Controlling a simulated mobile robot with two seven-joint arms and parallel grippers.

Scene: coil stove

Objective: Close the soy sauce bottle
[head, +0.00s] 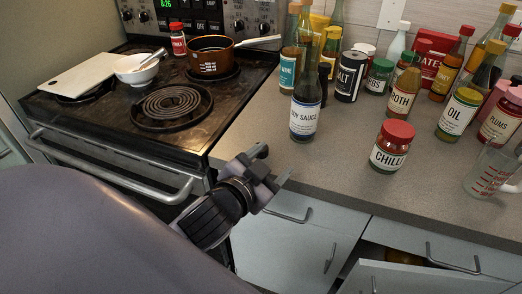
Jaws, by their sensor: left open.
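The soy sauce bottle (305,116) stands upright near the front edge of the counter, just right of the stove. It is dark glass with a white and blue label. Its neck overlaps other bottles behind it, and I cannot make out clearly whether a cap sits on its mouth. No separate loose cap for it can be told apart. My left gripper (273,164) is open and empty, in front of the counter edge, below and left of the bottle and apart from it. My right gripper is not in view.
A red-lidded chilli jar (389,148) stands right of the bottle. Several bottles and jars crowd behind, including a salt tin (350,78) and an oil bottle (458,115). A measuring cup (487,172) is at right. The stove (130,125) is left. A drawer (420,279) stands open below.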

